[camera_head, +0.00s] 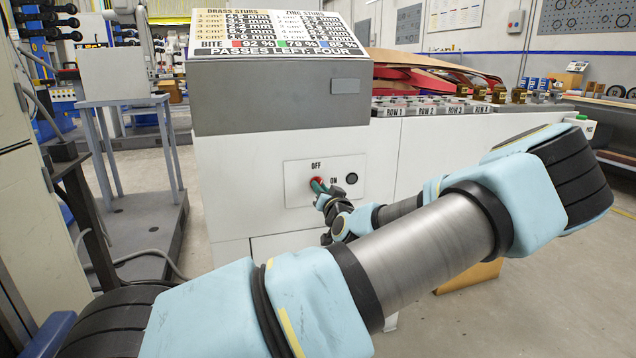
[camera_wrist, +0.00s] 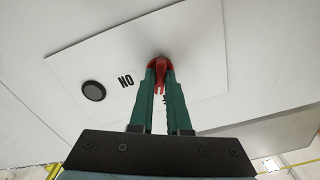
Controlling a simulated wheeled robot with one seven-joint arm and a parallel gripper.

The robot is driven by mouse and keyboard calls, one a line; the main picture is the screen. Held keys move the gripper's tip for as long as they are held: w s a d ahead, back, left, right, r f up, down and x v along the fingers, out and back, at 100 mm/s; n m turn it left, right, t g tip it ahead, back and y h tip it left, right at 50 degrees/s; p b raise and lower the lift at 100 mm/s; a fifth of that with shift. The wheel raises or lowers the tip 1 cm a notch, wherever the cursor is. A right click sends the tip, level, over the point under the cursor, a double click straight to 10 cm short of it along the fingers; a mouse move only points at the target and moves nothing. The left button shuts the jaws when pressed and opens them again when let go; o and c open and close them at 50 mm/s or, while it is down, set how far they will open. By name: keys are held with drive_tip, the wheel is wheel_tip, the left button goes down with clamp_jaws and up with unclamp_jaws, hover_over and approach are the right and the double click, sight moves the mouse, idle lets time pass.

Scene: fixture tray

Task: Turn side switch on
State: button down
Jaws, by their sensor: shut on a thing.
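The side switch is a red knob (camera_head: 316,181) on a white plate (camera_head: 298,193) on the side of the machine. The plate has OFF printed above the knob and ON to its right. The wrist view shows the plate upside down, with the red knob (camera_wrist: 159,63) at the tips of my gripper (camera_wrist: 160,75). The green fingers are shut on the knob's red handle, one finger on each side. The handle runs between the fingers on the side where OFF is printed, and the fingers hide most of that word. The head view also shows my gripper (camera_head: 319,186) at the knob.
A round black button (camera_head: 351,178) sits right of ON; it also shows in the wrist view (camera_wrist: 93,91). The grey housing (camera_head: 280,98) above carries a printed sign (camera_head: 277,33). A grey metal stand (camera_head: 125,100) is at left. Open floor lies right of the machine.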

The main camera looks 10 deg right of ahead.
drive_tip(key=shift+m, duration=0.6)
drive_tip(key=m+p, duration=0.2)
drive_tip(key=m, duration=0.3)
drive_tip(key=shift+m, duration=0.4)
drive_tip(key=m, duration=0.5)
drive_tip(key=shift+m, duration=0.4)
